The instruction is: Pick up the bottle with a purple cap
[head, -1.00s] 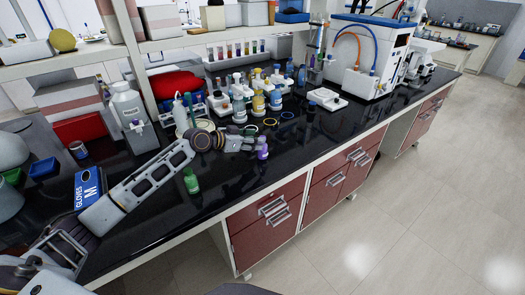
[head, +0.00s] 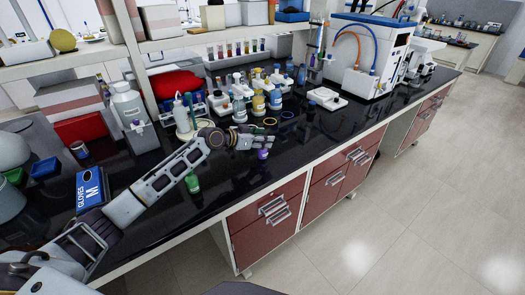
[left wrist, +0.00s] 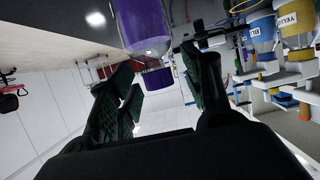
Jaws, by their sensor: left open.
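The purple bottle (head: 263,155) stands on the black bench near its front edge, its upper part hidden by my left gripper (head: 256,141). In the left wrist view, where the scene looks upside down, the bottle's purple body (left wrist: 146,24) is at the top and its purple cap (left wrist: 158,79) points down the picture. My left gripper (left wrist: 164,92) is open there, with a dark green padded finger on each side of the cap. I cannot tell whether either finger touches it. My right gripper is not in view.
A green-capped bottle (head: 192,183) stands beside my left forearm. A blue glove box (head: 90,190) is at left. The bench right of the purple bottle is clear.

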